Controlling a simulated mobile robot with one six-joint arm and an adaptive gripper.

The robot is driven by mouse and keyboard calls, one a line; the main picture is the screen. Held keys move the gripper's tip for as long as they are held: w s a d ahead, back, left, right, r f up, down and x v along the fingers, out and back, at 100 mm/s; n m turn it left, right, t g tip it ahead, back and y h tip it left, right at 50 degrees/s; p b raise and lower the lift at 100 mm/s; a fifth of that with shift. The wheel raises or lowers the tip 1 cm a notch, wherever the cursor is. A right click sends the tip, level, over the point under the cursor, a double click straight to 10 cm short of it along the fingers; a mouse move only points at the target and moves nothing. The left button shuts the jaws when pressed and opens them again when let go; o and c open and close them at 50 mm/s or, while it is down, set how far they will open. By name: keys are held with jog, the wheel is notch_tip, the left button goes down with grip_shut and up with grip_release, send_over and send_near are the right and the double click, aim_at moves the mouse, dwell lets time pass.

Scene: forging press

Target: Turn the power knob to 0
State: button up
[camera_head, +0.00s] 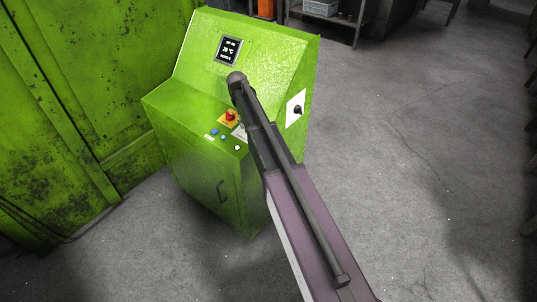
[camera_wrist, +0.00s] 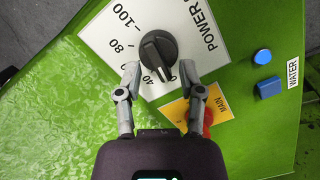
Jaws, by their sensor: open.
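The power knob (camera_wrist: 158,48) is black and round with a raised grip ridge. It sits on a white dial plate (camera_wrist: 101,36) marked with numbers and the word POWER. The ridge slants down towards the low numbers near 40; the exact setting is unclear, and the 0 mark cannot be made out. My gripper (camera_wrist: 159,70) is open, with one fingertip on each side of the knob's lower part; contact cannot be told.
The green console (camera_head: 190,108) carries a red button on a yellow MAIN plate (camera_wrist: 178,110), a blue WATER button (camera_wrist: 269,87) and another blue button (camera_wrist: 262,56). A second black knob (camera_head: 297,110) is on its right side.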

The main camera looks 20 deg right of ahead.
jog(key=m, duration=0.5)
jog(key=shift+d+y, duration=0.3)
jog(key=shift+d, duration=0.05)
jog(key=m, duration=0.5)
jog(key=shift+s+d+t+y, duration=0.2)
jog(key=shift+t+y, duration=0.1)
jog(key=m, duration=0.4)
jog(key=shift+s+d+m, duration=0.1)
jog(key=shift+s+m, duration=0.15)
jog(key=shift+m, duration=0.15)
jog(key=m+t, duration=0.1)
jog(key=m, duration=0.3)
jog(key=shift+s, duration=0.2)
jog(key=shift+r+m+p, duration=0.4)
jog(key=shift+p, duration=0.05)
notch_tip(320, 180, up, 13)
jog(key=s+p, duration=0.1)
jog(key=p, duration=1.2)
jog(key=s+f+n+b, duration=0.2)
jog(key=s+n, duration=0.6)
jog(key=s, duration=0.5)
jog(key=s+f+n+g+b, duration=0.1)
jog(key=s+f+n+b, duration=0.1)
jog(key=s+n, duration=0.7)
jog(key=shift+s+a+n, duration=0.3)
jog(key=shift+s, duration=1.85)
